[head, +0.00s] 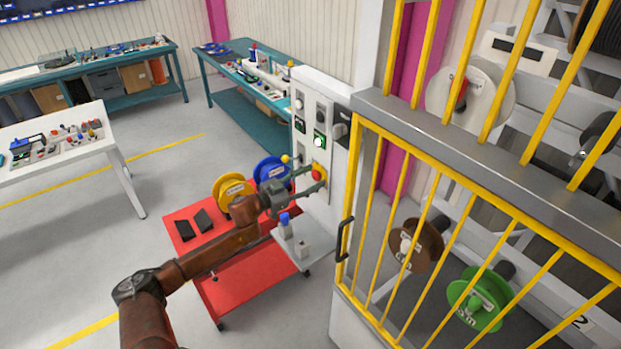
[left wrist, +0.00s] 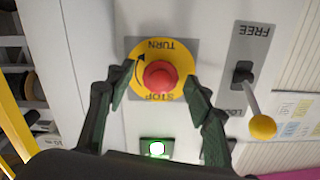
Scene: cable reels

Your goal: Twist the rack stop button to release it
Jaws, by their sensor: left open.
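The stop button is a red knob (left wrist: 160,75) on a yellow disc (left wrist: 138,51) marked TURN and STOP with an arrow, upside down in the left wrist view. In the head view the red knob (head: 317,174) is on the white control cabinet (head: 340,165). My left gripper (left wrist: 160,80) is open, its two dark green fingers on either side of the knob. A gap shows between each finger and the red knob in the left wrist view; how deep the fingertips reach is hard to tell. My right gripper is in neither view.
A yellow-knobbed lever (left wrist: 262,126) marked FREE and LOCK stands right of the button in the left wrist view. A lit green button (left wrist: 157,148) shows near it. The yellow barred gate (head: 440,200) stands right of the cabinet; a red cart (head: 240,290) stands below my left arm.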

